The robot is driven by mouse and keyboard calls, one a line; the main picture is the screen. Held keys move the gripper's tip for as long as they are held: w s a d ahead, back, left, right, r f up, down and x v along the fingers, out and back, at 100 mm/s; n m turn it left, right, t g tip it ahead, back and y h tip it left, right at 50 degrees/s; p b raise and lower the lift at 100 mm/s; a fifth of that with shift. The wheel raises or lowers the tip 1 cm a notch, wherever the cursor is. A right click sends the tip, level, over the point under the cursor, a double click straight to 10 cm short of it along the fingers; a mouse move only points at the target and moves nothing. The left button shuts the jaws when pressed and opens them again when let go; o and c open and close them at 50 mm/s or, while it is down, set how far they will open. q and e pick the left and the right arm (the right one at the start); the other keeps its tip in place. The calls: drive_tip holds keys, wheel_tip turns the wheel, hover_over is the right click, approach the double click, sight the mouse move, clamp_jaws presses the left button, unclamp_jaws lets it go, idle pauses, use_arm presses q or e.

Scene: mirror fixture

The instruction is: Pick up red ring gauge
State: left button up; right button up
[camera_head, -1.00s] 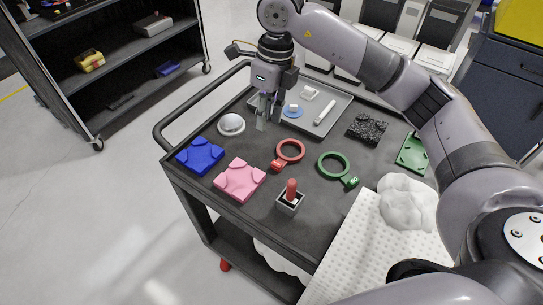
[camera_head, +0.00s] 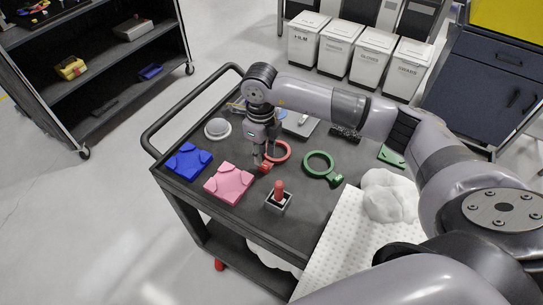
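The red ring gauge (camera_head: 289,154) lies flat on the dark cart top, its short handle (camera_head: 265,168) toward the front left. My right gripper (camera_head: 263,160) points down at the handle side of the ring, with its fingertips close to the handle. The gripper and wrist hide the ring's left part. I cannot tell whether the fingers touch the gauge or how far apart they are. My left gripper is not in view.
A green ring gauge (camera_head: 308,165) lies to the right. A pink block (camera_head: 229,184) and a blue block (camera_head: 187,161) are to the left. A red-topped plug in a grey holder (camera_head: 278,201) stands in front. A silver dome (camera_head: 217,128) sits behind left.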

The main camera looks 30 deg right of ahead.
sight(264, 165)
wheel_tip(264, 165, down, 4)
drive_tip(key=shift+d+r+p, duration=0.15)
drive_tip(key=shift+p, duration=0.6)
drive_tip(key=shift+f, duration=0.45)
clamp_jaws()
